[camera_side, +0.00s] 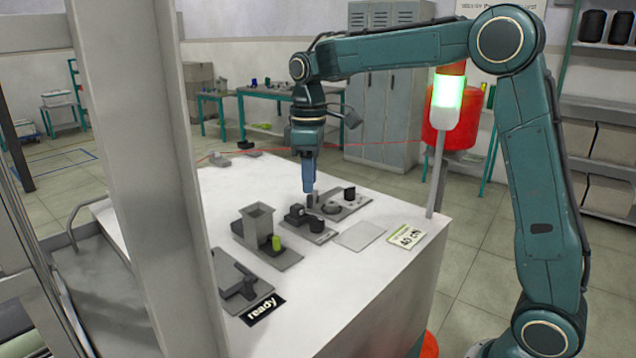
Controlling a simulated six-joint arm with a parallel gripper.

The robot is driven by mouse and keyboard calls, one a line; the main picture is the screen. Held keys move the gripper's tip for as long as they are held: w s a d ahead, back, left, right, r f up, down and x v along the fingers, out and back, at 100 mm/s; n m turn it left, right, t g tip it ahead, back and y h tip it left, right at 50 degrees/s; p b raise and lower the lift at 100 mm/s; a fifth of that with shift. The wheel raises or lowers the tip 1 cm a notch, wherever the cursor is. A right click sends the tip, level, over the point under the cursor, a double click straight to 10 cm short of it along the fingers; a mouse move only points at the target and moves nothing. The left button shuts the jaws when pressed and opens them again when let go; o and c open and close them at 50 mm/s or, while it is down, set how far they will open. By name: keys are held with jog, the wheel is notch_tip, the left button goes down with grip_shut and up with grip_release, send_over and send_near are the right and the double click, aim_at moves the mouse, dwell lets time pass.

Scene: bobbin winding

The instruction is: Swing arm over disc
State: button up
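My gripper (308,185) points straight down over the white bench, with its blue fingers at the dark fixture (350,207) near the middle. A small dark round disc (331,208) lies on that fixture, just right of and below the fingertips. A small dark upright part (311,200) stands right under the fingertips; I cannot tell whether they touch it. The fingers look close together, but whether they are open, shut or holding something is too small to see. I cannot make out a separate swing arm on the fixture.
A grey block fixture (258,226) with a green cylinder (276,243) stands to the left in front. A dark device (243,283) sits near the "ready" label (262,309). A flat pale plate (359,236) and a "40" card (406,237) lie right. A lit green lamp post (447,95) stands at the bench edge.

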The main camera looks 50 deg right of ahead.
aim_at(312, 195)
jog(key=shift+f, duration=1.7)
jog(key=c, duration=0.6)
jog(key=shift+o, duration=0.2)
jog(key=shift+s+d, duration=0.6)
jog(key=shift+s, duration=0.1)
jog(key=shift+s+d+r, duration=0.1)
jog(key=shift+s+d, duration=0.05)
jog(key=shift+d, duration=0.05)
jog(key=shift+s+d, duration=0.15)
jog(key=shift+d, duration=0.05)
jog(key=o, duration=0.6)
